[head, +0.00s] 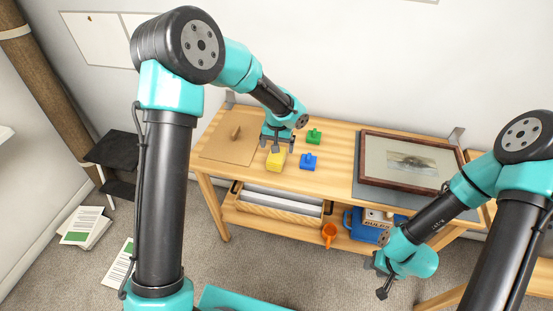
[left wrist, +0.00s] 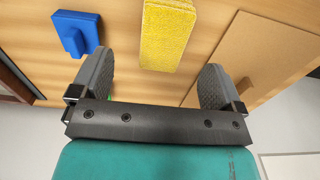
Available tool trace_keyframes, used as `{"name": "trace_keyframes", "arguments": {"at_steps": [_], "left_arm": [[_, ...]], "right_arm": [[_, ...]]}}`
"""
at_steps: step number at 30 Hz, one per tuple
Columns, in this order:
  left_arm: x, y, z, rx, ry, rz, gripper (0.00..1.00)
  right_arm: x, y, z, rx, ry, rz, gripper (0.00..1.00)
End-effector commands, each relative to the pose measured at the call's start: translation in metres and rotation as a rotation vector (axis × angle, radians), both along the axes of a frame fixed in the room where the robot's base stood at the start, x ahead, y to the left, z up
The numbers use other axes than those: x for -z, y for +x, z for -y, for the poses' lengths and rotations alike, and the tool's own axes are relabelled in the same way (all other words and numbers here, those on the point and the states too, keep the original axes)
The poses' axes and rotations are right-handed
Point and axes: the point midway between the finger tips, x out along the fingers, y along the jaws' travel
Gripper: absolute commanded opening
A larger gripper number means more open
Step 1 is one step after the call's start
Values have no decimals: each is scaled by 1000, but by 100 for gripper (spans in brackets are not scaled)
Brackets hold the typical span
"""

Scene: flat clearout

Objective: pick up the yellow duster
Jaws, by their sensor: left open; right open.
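The yellow duster (head: 275,161) lies on the wooden workbench top, directly by the left gripper's fingertips. My left gripper (head: 278,148) points down above it, with the fingers apart. In the left wrist view the yellow duster (left wrist: 166,36) lies beyond the opening between the two fingers (left wrist: 155,75), with a gap on either side. Neither finger touches it there. Part of the duster is cut off by the frame's top edge. My right gripper (head: 376,278) is open and empty, low in front of the bench at the right.
A blue duster (head: 308,162) and a green one (head: 314,137) lie close to the right of the yellow one. A brown board (head: 222,150) lies to its left. A framed picture (head: 370,150) lies at right.

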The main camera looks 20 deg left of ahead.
Motion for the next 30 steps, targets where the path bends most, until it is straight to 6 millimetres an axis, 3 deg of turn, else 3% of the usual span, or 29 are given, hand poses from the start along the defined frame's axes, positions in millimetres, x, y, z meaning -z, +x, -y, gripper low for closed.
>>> {"name": "trace_keyframes", "arguments": {"at_steps": [6, 20, 30], "left_arm": [[30, 0, 0, 0, 0, -2, 94], [37, 0, -1, 0, 0, -1, 94], [78, 3, -6, 0, 0, -3, 94]], "right_arm": [[0, 0, 0, 0, 0, 0, 43], [0, 0, 0, 0, 0, 0, 43], [0, 0, 0, 0, 0, 0, 43]]}}
